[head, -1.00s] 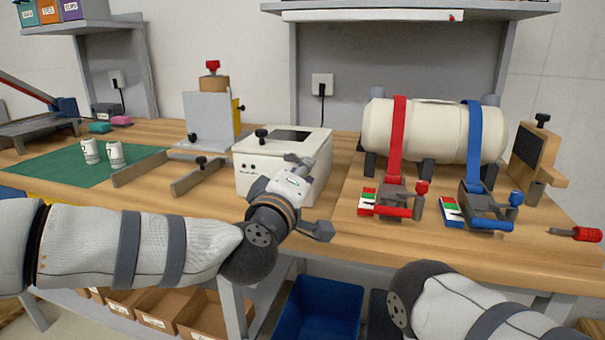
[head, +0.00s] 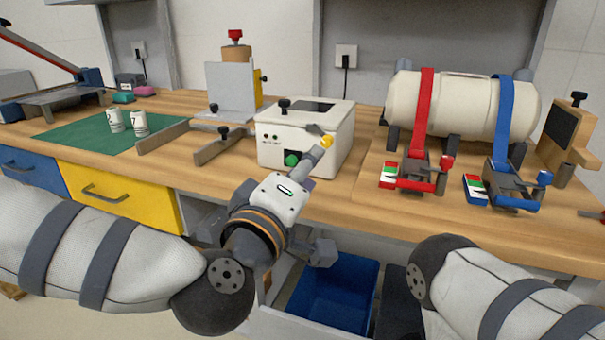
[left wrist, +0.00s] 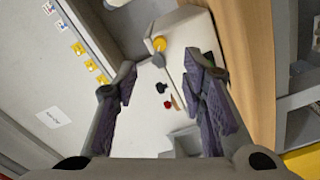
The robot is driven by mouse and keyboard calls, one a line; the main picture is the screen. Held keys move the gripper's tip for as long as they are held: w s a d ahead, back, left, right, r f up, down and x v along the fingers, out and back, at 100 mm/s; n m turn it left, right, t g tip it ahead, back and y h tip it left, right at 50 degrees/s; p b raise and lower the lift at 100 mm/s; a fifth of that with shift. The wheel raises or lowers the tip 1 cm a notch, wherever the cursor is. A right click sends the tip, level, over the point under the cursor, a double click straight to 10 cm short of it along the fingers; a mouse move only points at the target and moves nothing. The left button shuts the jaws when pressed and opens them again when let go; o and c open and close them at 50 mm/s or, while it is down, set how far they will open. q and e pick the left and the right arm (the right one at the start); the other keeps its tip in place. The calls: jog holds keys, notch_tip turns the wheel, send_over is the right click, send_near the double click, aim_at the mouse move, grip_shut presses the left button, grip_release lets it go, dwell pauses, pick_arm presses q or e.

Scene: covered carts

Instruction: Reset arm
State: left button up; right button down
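My left arm comes in from the left in the head view. Its gripper (head: 326,197) is open and empty in front of the bench edge, with fingers spread wide. One finger overlaps the lower right of a white box (head: 268,142) with a green button (head: 291,158); I cannot tell whether they touch. In the left wrist view the open fingers (left wrist: 162,90) have nothing between them, and a yellow knob (left wrist: 160,44) shows beyond them. Part of my right arm (head: 480,285) is at the lower right; its gripper is out of view.
A cream tank (head: 455,105) with red and blue straps stands on the wooden bench at right. Two white cans (head: 139,123) stand on a green mat (head: 80,138). A yellow drawer (head: 118,190) and a blue bin (head: 335,290) are below the bench top.

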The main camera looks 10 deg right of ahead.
pick_arm(q)
jog(key=shift+v, duration=0.85)
